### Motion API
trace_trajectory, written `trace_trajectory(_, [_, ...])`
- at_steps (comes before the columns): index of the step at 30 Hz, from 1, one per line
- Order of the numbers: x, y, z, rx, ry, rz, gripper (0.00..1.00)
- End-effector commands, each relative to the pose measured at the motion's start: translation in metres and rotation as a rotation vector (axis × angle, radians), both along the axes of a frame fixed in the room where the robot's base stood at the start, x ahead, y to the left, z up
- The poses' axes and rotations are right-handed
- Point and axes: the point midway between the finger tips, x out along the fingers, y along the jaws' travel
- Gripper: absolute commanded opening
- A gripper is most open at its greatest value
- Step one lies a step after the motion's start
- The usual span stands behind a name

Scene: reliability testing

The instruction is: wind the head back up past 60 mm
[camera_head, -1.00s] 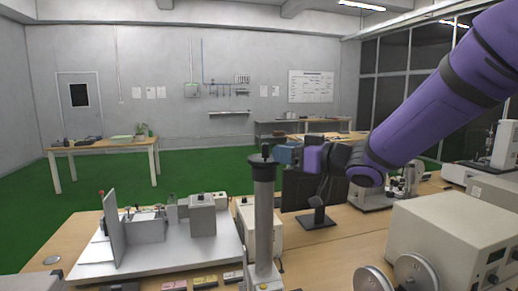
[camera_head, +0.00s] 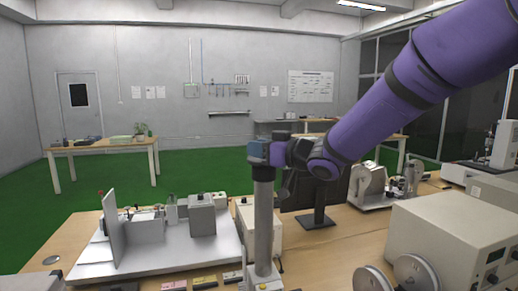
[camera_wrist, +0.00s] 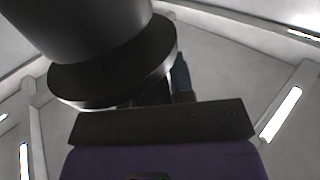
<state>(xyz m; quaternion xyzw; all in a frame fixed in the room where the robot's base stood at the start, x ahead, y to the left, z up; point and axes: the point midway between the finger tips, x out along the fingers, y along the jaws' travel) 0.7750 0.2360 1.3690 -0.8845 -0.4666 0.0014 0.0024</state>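A grey upright column (camera_head: 263,225) stands on the near bench with a dark collar (camera_head: 263,173) near its top. My gripper (camera_head: 260,153) is at the column's top and hides the small black knob there. In the wrist view, the grey column (camera_wrist: 80,35) and its wide dark flange (camera_wrist: 120,72) fill the upper left, close to the gripper. One bluish finger (camera_wrist: 181,75) shows beside the flange; the other is hidden behind it. I cannot tell whether the fingers touch the knob or are closed on it. No height reading is legible.
Left of the column is a pale fixture plate (camera_head: 160,258) with blocks and an upright panel. A dark monitor (camera_head: 318,192) stands behind right. A large beige instrument box (camera_head: 455,235) and two round reels (camera_head: 415,272) are at right. Open space lies above the bench.

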Motion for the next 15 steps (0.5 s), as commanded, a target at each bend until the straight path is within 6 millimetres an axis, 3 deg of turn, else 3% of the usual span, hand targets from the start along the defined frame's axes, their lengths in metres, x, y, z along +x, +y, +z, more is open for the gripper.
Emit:
trace_trajectory(1, [-0.0001,-0.0001,0.0000,0.000,0.000,0.000,0.11])
trace_trajectory(3, [-0.0001,-0.0001,0.0000,0.000,0.000,0.000,0.00])
trace_trajectory(15, [-0.0003,-0.0029,-0.0001,0.000,0.000,0.071,0.00])
